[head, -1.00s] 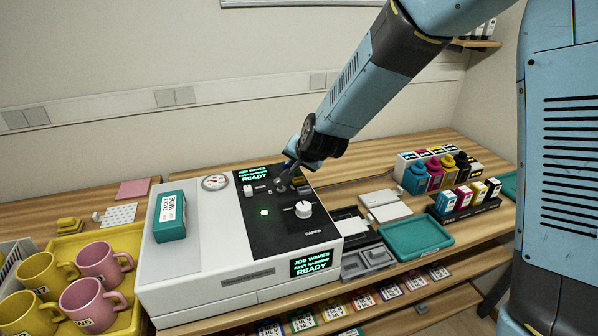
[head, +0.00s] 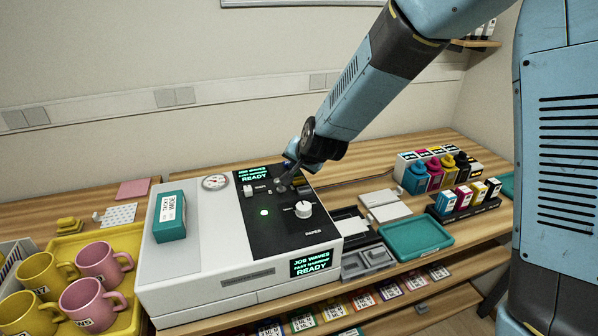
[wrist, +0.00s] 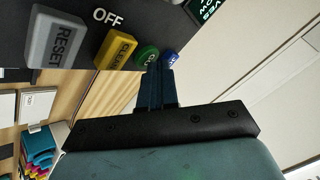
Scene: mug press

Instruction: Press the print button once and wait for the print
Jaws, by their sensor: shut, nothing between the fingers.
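The white printer (head: 205,280) with a black control panel stands on the wooden bench. Its front screen (head: 311,262) and its upper screen (head: 254,173) both read JOB WAVES and READY. A small green light (head: 264,212) glows on the panel. In the wrist view a green round button (wrist: 147,56) and a blue round button (wrist: 171,57) sit side by side; their labels are not readable. My gripper (wrist: 160,68) is shut and empty, its tips close to these two buttons. I cannot tell whether they touch. It also shows over the panel's far part in the head view (head: 287,181).
A yellow CLEAN key (wrist: 116,48) and a grey RESET key (wrist: 57,38) are beside the buttons. A white knob (head: 304,209) and a teal box (head: 170,216) are on the printer. Mugs stand on a yellow tray at left; a teal tray (head: 415,236) lies at right.

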